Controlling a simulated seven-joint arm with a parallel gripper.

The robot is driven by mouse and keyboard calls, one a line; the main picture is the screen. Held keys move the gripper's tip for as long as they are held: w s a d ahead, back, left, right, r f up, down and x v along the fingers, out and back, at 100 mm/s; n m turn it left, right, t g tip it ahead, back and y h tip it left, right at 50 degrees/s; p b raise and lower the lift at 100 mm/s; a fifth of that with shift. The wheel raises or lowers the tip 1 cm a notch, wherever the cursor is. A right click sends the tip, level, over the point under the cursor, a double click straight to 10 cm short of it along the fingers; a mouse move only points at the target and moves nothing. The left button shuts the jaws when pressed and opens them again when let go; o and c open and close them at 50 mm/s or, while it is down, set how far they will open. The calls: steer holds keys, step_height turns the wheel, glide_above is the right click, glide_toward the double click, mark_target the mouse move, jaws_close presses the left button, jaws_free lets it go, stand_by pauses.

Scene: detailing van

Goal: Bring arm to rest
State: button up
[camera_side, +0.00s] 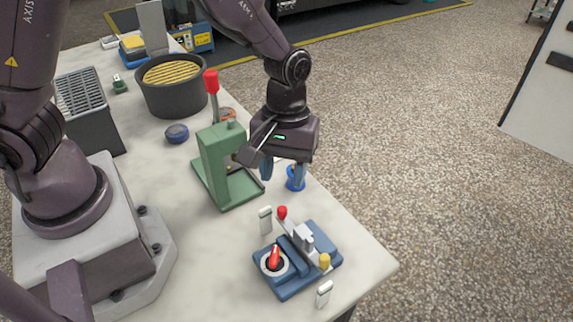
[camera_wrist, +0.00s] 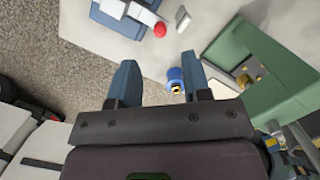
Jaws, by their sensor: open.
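My gripper (camera_side: 283,172) hangs over the right edge area of the bench, fingers pointing down. In the wrist view my gripper (camera_wrist: 160,64) shows two blue fingers spread apart. A small blue round piece (camera_side: 295,184) is just below the fingers in the side view, partly covered by one of them. In the wrist view the blue piece (camera_wrist: 175,78) appears in the gap between the fingers; I see no grip on it. The green press (camera_side: 226,190) with a red-knobbed lever stands upright left of the gripper; it also shows in the wrist view (camera_wrist: 285,75).
A blue fixture (camera_side: 299,278) with a red switch sits near the front corner, small white blocks (camera_side: 265,220) beside it. A dark blue puck (camera_side: 177,133), a black tub (camera_side: 171,97) with a yellow grate and a grey slotted box (camera_side: 88,115) stand behind. The bench (camera_side: 362,265) is clear at right.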

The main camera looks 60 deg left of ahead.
steer(key=s+a+r+m+t, duration=0.3)
steer(key=s+a+r+m, duration=0.1)
steer(key=r, duration=0.6)
steer(key=s+a+r+m+t+y, duration=0.1)
steer(key=s+a+r+m+t, duration=0.3)
steer(key=s+a+r, duration=0.3)
step_height(320, 180, up, 4)
steer(key=shift+s+a+f, duration=0.15)
steer(key=shift+s+f, duration=0.05)
steer(key=shift+f, duration=0.05)
